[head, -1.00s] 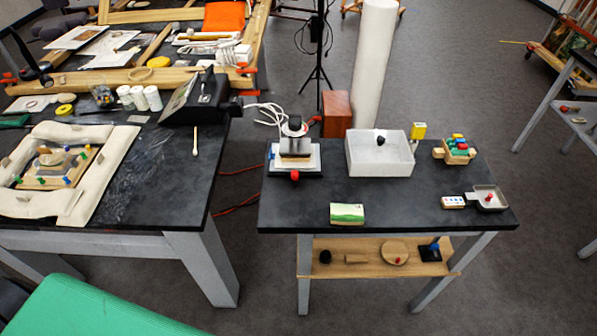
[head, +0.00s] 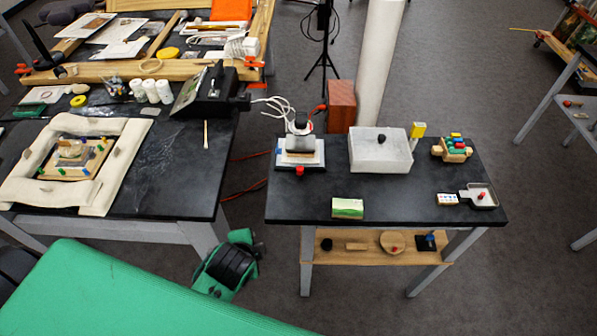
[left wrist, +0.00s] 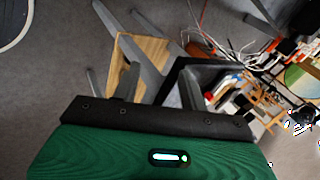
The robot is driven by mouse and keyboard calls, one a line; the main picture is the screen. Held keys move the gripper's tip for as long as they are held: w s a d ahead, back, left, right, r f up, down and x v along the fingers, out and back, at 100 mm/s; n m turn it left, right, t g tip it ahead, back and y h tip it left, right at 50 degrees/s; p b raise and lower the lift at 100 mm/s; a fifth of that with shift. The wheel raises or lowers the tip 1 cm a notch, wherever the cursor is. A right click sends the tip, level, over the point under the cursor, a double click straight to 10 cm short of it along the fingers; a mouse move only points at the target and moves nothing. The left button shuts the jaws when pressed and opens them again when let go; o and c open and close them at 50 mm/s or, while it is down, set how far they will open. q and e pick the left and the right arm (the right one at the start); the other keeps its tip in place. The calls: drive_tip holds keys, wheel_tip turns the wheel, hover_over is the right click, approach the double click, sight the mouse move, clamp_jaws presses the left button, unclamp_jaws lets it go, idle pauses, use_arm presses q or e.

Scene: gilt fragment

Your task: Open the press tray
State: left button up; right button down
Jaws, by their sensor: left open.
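The small press (head: 299,146) stands at the back left of the right-hand black table. It has a dark upper part and a white sheet under it. A red knob (head: 300,171) sticks out at the front of its low black base; the tray appears pushed in there. My left gripper (head: 240,262) is low in the gap between the two tables, in front of and left of the press, touching nothing that I can see. In the left wrist view the left gripper (left wrist: 160,82) has its fingers apart and empty. The right gripper is not in view.
On the right table (head: 400,208) are a white box (head: 380,155), a green-topped block (head: 347,208), a block rack (head: 453,150) and a small grey tray (head: 481,194). A wooden shelf (head: 360,252) lies below. The left table (head: 180,190) holds a padded frame.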

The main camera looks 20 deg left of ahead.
sight(300, 173)
use_arm(q)
drive_tip(key=w+d+r+m+t, duration=0.1)
drive_tip(key=w+m+t, duration=0.1)
drive_tip(key=w+m, duration=0.2)
drive_tip(key=w+d+r+m+t, duration=0.1)
drive_tip(key=w+m, duration=0.4)
drive_tip(key=m, duration=0.5)
drive_tip(key=w+d+r+m+t, duration=0.1)
drive_tip(key=w+d+m+t, duration=0.2)
drive_tip(key=w+m, duration=0.2)
drive_tip(key=shift+w+m, duration=0.1)
drive_tip(key=shift+m, duration=0.8)
drive_tip(key=shift+w+d+m+t, duration=0.15)
drive_tip(key=shift+w+m+t, duration=0.15)
drive_tip(key=shift+m, duration=0.3)
drive_tip(key=p+x, duration=0.2)
drive_tip(key=x, duration=1.1)
drive_tip(key=shift+w+f, duration=0.1)
drive_tip(key=shift+w, duration=0.2)
clamp_jaws()
